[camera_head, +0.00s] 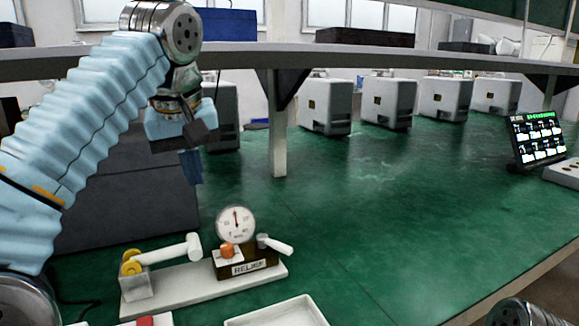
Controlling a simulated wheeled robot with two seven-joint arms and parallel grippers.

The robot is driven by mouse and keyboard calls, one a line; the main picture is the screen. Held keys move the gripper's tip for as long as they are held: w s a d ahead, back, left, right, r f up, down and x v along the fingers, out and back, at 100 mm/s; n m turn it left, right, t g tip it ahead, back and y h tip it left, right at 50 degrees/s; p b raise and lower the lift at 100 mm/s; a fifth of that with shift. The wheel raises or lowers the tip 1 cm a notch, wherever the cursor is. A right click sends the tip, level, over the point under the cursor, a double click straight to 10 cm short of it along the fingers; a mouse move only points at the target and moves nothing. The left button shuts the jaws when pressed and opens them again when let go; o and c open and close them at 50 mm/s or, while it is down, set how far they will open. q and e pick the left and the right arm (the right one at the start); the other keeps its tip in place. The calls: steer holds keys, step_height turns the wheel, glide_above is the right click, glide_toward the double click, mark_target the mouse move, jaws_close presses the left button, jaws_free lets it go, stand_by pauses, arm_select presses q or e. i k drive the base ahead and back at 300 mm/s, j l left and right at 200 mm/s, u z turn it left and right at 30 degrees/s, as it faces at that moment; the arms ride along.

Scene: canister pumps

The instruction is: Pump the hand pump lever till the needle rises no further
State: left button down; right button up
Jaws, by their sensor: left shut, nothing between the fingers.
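The hand pump unit stands on a pale base plate (190,292) at the lower left of the green table. Its pump lever (165,254) is a white bar with a cylindrical grip, running nearly level from a yellow pivot. The round gauge (236,216) has a needle pointing roughly straight up; its numbers are too small to read. Below it is a brown block (247,270) labelled RELIEF, with an orange knob (227,250) and a small white handle (275,245). My left gripper (191,178) is shut and empty, above and apart from the lever. My right gripper is out of view.
A white tray (250,320) lies in front of the pump. A dark box (120,205) stands behind it, and a shelf edge (350,60) crosses above. Several white machines line the back. A small screen (537,138) stands at right. The middle of the table is clear.

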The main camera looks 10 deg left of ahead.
mark_target(134, 259)
steer(key=k, duration=1.5)
